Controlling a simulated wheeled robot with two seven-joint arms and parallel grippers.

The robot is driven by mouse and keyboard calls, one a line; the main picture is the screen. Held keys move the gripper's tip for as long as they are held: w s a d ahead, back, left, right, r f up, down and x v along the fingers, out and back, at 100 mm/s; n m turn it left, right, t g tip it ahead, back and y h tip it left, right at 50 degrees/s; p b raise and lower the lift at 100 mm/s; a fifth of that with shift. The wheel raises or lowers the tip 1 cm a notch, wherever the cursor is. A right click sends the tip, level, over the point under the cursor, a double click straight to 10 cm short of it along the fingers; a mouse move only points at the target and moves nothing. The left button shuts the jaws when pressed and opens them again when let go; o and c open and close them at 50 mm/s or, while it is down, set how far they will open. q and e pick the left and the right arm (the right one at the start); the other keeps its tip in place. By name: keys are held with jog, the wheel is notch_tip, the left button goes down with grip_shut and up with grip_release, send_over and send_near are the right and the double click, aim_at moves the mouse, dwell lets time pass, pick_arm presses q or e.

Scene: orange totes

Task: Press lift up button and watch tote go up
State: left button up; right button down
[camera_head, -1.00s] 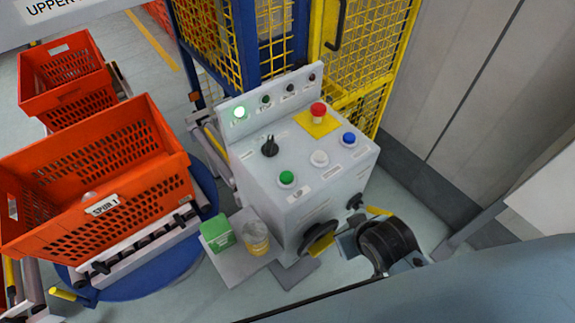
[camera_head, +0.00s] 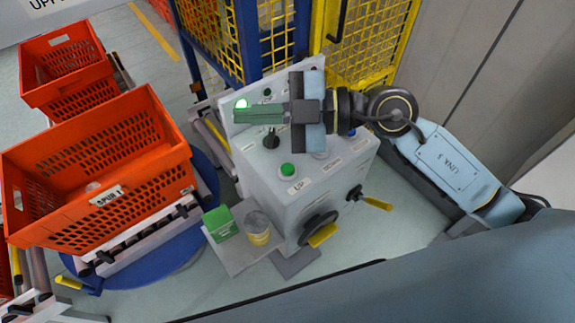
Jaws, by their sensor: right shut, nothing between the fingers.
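The control box (camera_head: 265,205) stands in the middle, with a green button (camera_head: 287,170) above a label that reads UP. My right gripper (camera_head: 238,116) is shut and empty. It hovers over the back of the panel, with its fingers pointing left, beyond the green button and apart from it. The large orange tote (camera_head: 150,140) labelled SPUR 1 sits on a roller stand over a blue round base at left. My left gripper is not in view.
Another orange tote (camera_head: 62,60) stands behind at upper left. A yellow and blue mesh cage (camera_head: 365,40) is behind the box. A green carton (camera_head: 219,224) and a jar (camera_head: 258,228) sit on a shelf at the box's front.

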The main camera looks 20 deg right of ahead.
jog(key=w+d+f+m+g+h, duration=0.1)
jog(key=w+d+f+h, duration=0.1)
jog(key=d+f+h, duration=0.5)
jog(key=shift+w+d+f+m+h, duration=0.2)
jog(key=shift+w+f+m+h, duration=0.1)
jog(key=shift+w+f+h, duration=0.15)
jog(key=shift+f, duration=0.15)
jog(key=b, duration=0.7)
send_over(293, 169)
notch_tip(293, 169, down, 8)
jog(key=shift+r, duration=0.1)
jog(key=shift+f+b, duration=0.4)
jog(key=shift+f, duration=0.2)
dwell(0.7)
jog(key=shift+f, duration=0.25)
